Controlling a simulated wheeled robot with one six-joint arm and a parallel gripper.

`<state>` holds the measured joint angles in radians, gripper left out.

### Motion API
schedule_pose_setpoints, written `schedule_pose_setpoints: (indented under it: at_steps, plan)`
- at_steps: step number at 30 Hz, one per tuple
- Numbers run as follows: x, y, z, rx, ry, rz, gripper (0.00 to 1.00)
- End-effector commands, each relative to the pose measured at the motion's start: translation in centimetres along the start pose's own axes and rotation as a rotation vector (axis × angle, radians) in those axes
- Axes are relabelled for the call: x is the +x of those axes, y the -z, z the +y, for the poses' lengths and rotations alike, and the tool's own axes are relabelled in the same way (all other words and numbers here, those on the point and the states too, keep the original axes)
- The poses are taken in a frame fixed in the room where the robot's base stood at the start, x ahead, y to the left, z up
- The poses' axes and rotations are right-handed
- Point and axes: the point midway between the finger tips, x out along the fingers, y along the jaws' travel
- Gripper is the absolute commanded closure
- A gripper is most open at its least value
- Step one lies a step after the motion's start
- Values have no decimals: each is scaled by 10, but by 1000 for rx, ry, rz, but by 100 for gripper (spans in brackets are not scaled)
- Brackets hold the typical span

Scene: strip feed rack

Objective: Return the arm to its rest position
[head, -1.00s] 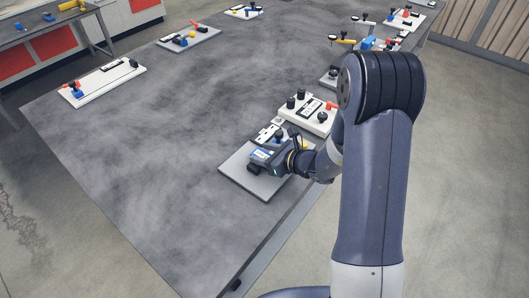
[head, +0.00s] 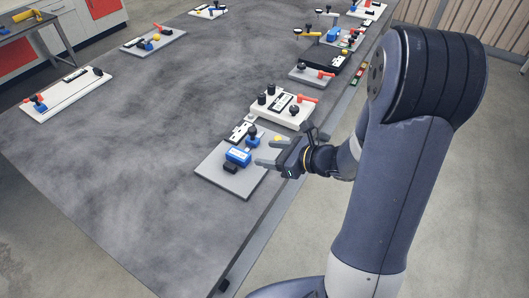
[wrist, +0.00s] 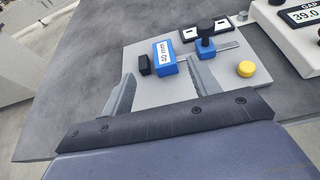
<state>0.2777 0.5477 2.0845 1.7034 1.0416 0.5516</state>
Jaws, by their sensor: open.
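My gripper (head: 270,156) is open and empty at the near right edge of the table, beside a grey base plate (head: 218,180). In the wrist view its two fingers (wrist: 158,92) spread apart over the near part of the plate (wrist: 185,103). A blue block labelled "40 mm" (wrist: 166,58) stands on the plate just beyond the fingers, with nothing between the fingers. It also shows in the head view (head: 238,156). A blue clamp with a black knob (wrist: 206,45) sits on a metal strip to its right. My arm comes in from the right.
A yellow button (wrist: 246,69) and a black block (wrist: 144,65) are on the same plate. A white fixture with black knobs and a red handle (head: 281,110) stands behind it. Several more fixtures line the right edge. The table's middle (head: 150,110) is clear.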

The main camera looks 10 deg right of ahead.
Motion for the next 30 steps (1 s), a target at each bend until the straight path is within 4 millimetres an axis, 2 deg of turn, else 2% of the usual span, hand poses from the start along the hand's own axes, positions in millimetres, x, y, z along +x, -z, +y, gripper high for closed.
schedule_pose_setpoints:
  at_steps: [9,14,17,30]
  plan:
    - [0,0,0,0,0,0,42]
    - [10,0,0,2,-2,1,42]
    - [23,0,1,1,-5,1,42]
    - [103,-1,1,1,-4,2,42]
